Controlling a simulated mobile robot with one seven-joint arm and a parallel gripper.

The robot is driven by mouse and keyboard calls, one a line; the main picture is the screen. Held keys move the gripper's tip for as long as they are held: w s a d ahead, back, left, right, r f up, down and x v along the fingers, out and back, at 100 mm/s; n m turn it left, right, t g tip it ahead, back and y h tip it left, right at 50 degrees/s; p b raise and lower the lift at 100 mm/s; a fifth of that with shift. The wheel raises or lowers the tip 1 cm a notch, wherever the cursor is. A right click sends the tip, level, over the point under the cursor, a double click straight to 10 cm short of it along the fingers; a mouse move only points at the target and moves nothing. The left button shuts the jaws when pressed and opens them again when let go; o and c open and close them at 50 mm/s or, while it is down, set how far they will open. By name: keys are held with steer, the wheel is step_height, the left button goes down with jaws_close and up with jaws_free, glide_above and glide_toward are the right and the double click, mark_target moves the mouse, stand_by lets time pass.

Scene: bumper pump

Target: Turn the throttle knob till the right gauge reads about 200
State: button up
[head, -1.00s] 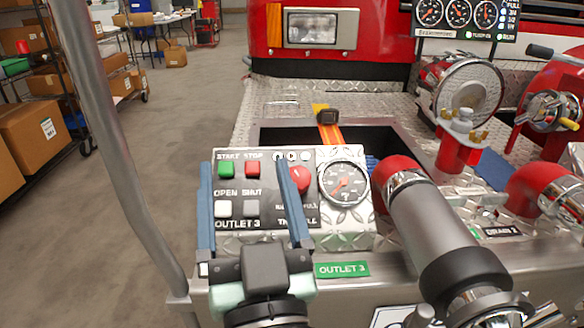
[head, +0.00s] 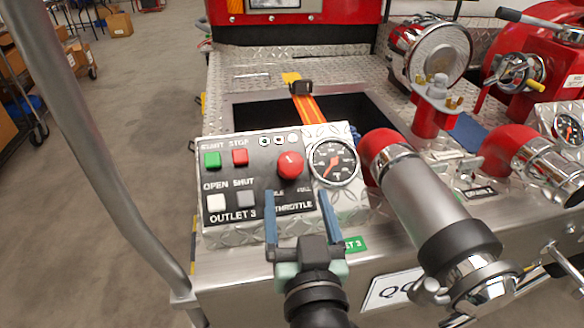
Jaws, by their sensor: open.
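The red throttle knob (head: 290,165) sits on the black part of the outlet 3 panel (head: 240,173), above the THROTTLE label. A round gauge (head: 333,162) with a dark face and a light rim is just right of the knob; its needle reading is too small to tell. My gripper (head: 296,200) is open and empty, its two blue fingers pointing up the panel. The fingertips show below the knob in the picture, one to each side of it, and do not enclose it. The left finger partly covers the panel lettering.
Green (head: 212,160) and red (head: 240,157) buttons and white (head: 216,202) and grey (head: 246,198) buttons are left of the knob. A thick grey pipe (head: 425,195) with a red collar stands close on the right. Another gauge (head: 568,128) is at the far right. A metal rail (head: 95,150) rises on the left.

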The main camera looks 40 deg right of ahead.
mark_target(281, 169)
steer(key=x, duration=0.7)
steer(key=shift+w+d+b, duration=0.1)
steer(key=shift+w+b, duration=0.05)
steer(key=shift+b, duration=0.2)
jaws_close()
steer(key=shift+w+m+g+h+b, duration=0.1)
steer(key=shift+m+g+h+b, duration=0.25)
steer(key=shift+m+h, duration=0.2)
steer(key=m+g+h+b, duration=0.1)
steer(key=m, duration=0.1)
steer(key=m+g+h+b, duration=0.1)
steer(key=m+g, duration=0.1)
steer(key=m+g+h+b, duration=0.1)
steer(key=m+g+b, duration=0.1)
steer(key=shift+w+a+f, duration=0.1)
steer(key=shift+w+a, duration=0.2)
steer(key=shift+a, duration=0.05)
steer(key=m+g, duration=0.2)
steer(key=m+g+b, duration=0.1)
steer(key=m+g, duration=0.1)
steer(key=shift+w+r+m+h+b, duration=0.2)
steer(key=shift+r+m+h+b, duration=0.05)
steer(key=shift+h+b, duration=0.1)
steer(key=shift+w+m+g, duration=0.1)
steer(key=shift+m+g, duration=1.5)
steer(key=shift+g, duration=0.05)
